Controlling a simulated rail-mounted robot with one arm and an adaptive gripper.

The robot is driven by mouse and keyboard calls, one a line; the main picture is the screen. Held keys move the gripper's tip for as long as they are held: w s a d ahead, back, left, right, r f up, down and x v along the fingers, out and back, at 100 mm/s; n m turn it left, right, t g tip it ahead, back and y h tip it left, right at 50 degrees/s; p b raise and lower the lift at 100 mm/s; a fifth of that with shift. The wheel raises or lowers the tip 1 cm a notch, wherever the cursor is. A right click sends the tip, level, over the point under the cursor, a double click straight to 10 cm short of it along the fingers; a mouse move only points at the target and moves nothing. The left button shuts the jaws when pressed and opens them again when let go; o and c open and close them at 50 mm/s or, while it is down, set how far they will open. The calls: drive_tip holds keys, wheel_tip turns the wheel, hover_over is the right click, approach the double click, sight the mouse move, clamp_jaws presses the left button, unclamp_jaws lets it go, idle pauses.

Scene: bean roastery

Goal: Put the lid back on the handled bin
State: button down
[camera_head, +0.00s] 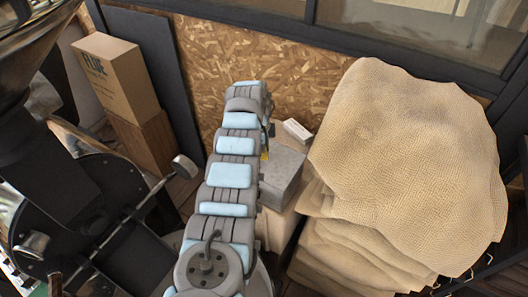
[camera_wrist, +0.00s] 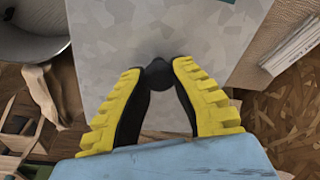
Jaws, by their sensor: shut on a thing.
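My gripper (camera_wrist: 157,66) is shut on a dark round knob (camera_wrist: 158,88) in the wrist view. The knob stands over a mottled grey metal surface (camera_wrist: 160,25), which looks like the lid. In the head view a grey metal box-like thing (camera_head: 284,178) sits right of my arm, on a pale block. A bit of my gripper's yellow (camera_head: 265,154) shows at its left edge, and my arm hides the rest. I cannot tell where lid and bin meet, or whether the lid is raised. No bin handle can be made out.
A small white box (camera_head: 297,130) lies just behind the grey metal. A large stack of burlap sacks (camera_head: 405,165) stands close on the right. A cardboard box (camera_head: 112,75) on a wooden crate and dark roasting machinery (camera_head: 90,220) are on the left. A chipboard wall (camera_head: 225,65) closes the back.

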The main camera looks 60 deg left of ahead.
idle(0.3)
drive_tip(key=shift+c, duration=2.3)
unclamp_jaws()
drive_tip(key=shift+r, duration=0.1)
drive_tip(key=shift+r+p, duration=0.35)
drive_tip(key=shift+r, duration=2.55)
